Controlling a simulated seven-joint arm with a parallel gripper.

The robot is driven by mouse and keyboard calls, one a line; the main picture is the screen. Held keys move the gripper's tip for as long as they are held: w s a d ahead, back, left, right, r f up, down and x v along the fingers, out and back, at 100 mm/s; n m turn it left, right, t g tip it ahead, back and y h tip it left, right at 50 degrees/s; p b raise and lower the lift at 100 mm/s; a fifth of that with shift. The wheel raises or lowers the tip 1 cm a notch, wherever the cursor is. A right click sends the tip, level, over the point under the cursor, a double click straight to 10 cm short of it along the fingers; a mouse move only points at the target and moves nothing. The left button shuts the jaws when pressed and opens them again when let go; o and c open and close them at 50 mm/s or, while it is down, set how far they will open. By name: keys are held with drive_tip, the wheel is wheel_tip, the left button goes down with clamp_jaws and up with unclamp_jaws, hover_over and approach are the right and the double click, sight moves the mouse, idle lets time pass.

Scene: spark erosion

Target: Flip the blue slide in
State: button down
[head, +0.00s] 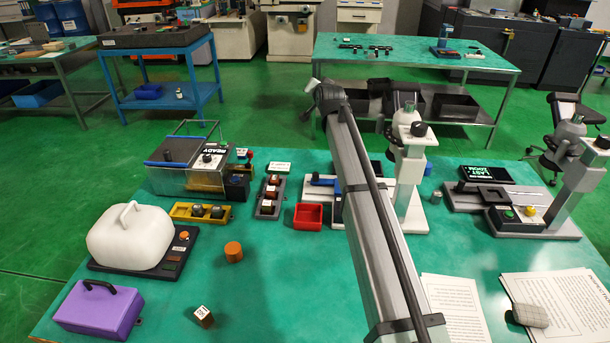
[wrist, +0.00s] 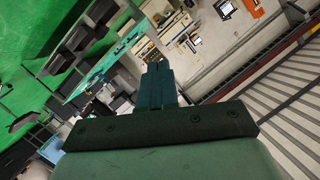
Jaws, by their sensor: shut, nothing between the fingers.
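A small blue part (head: 322,181), which looks like the blue slide, sits on the pale base of the middle grey-white stand (head: 413,165). My arm crosses in front of this station and hides part of it, so the slide's exact position is unclear. My gripper (wrist: 157,84) shows in the wrist view with its dark fingers together and empty. It points out over the workshop, away from the bench, and the blue slide is not recognisable in that view. In the head view I cannot make out the fingers.
A red tray (head: 308,217) and a dark block holder (head: 270,197) stand left of the slide. A blue-lidded tank (head: 187,166), white cover (head: 130,237) and purple box (head: 98,308) are farther left. Another stand (head: 565,185) and papers (head: 550,305) are right.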

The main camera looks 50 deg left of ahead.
drive_tip(key=s+a+f+n+h, duration=0.1)
drive_tip(key=s+a+f+h, duration=0.15)
drive_tip(key=s+f, duration=0.4)
drive_tip(key=s+a+f+n+g+h, duration=0.1)
drive_tip(key=s+a+f+n+h, duration=0.15)
drive_tip(key=s, duration=0.65)
drive_tip(key=s+a+f+n+h, duration=0.1)
drive_tip(key=s+a+f, duration=0.35)
drive_tip(key=s, duration=0.35)
drive_tip(key=w+d+f+h, duration=0.2)
drive_tip(key=d+f+h, duration=0.1)
drive_tip(key=d, duration=0.3)
drive_tip(key=w+d+f+h, duration=0.3)
drive_tip(key=d, duration=0.3)
drive_tip(key=shift+w+d+t+h, duration=0.2)
drive_tip(key=shift+t+h, duration=0.1)
drive_tip(key=shift+h, duration=0.1)
approach(311, 179)
drive_tip(key=f, duration=0.1)
drive_tip(key=a+f, duration=0.2)
drive_tip(key=shift+s+a+f, duration=0.25)
drive_tip(key=shift+s+f, duration=0.05)
drive_tip(key=shift+f, duration=0.1)
drive_tip(key=shift+w+d+f, duration=0.25)
drive_tip(key=shift+w+d, duration=0.35)
drive_tip(key=shift+w, duration=0.35)
drive_tip(key=shift+w+d, duration=0.6)
drive_tip(key=shift+w, duration=0.3)
